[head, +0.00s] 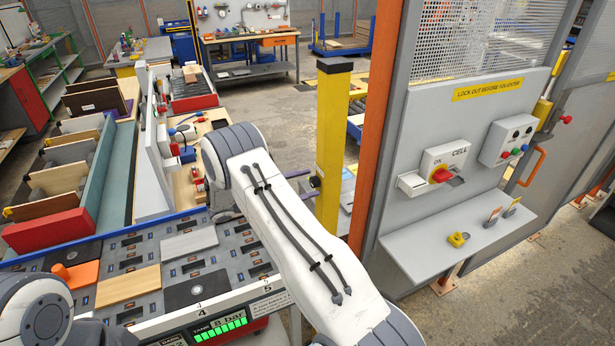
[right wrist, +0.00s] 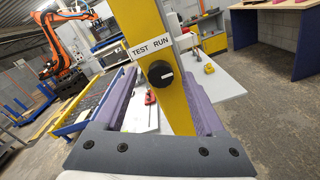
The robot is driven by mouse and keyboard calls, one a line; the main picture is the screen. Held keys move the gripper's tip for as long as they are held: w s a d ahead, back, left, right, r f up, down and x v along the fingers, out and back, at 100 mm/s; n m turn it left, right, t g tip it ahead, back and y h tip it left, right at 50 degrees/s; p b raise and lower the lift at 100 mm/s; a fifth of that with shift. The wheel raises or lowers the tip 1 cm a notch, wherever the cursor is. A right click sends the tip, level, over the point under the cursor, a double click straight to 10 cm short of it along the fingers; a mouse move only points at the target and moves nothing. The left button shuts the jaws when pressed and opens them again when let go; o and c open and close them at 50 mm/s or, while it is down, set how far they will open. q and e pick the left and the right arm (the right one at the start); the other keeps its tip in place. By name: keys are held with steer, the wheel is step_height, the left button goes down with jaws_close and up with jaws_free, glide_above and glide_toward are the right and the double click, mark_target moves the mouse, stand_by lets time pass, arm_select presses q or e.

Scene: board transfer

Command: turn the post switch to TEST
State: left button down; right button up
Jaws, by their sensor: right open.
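The yellow post (head: 333,130) with a black cap stands just left of the orange upright. In the right wrist view, the post (right wrist: 176,110) carries a round black switch knob (right wrist: 160,73). A white label (right wrist: 151,47) above the knob reads TEST on the left and RUN on the right. I cannot tell which word the knob points to. My right gripper (right wrist: 157,88) is open, with its purple fingers on either side of the post and knob, and holds nothing. In the head view my right arm hides most of this gripper. My left gripper is not in view.
A grey cell panel (head: 455,130) with a red switch and a shelf stands right of the post. A slotted deck (head: 215,262) with boards lies left of my right arm. A rack of boards (head: 60,180) is further left. An orange robot arm (right wrist: 65,40) shows behind.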

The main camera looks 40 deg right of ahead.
steer(key=shift+s+d, duration=0.15)
steer(key=shift+d, duration=0.25)
jaws_close()
